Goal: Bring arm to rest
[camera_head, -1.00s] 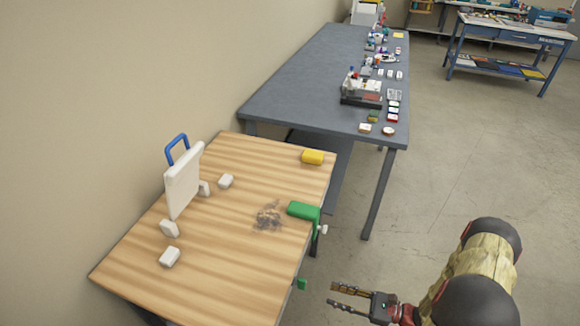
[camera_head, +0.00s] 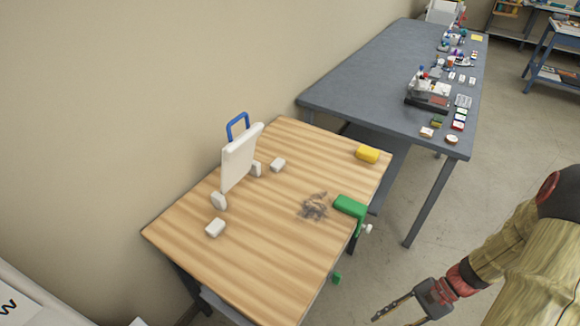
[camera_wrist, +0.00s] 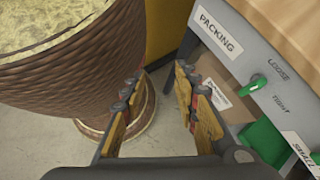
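My gripper (camera_wrist: 158,84) is open and empty in the wrist view, its two fingers spread apart over the floor. In the head view my gripper (camera_head: 390,320) hangs low at the bottom edge, right of the wooden table (camera_head: 265,240) and apart from it; its tips are partly cut off. My arm reaches in from the right edge.
On the table stand a white board (camera_head: 240,158), a blue handle (camera_head: 237,126), white blocks, a yellow block (camera_head: 367,154) and a green clamp (camera_head: 350,207). A grey bench (camera_head: 370,80) stands behind. The wrist view shows a ribbed brown drum (camera_wrist: 70,65) and a PACKING label (camera_wrist: 219,32).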

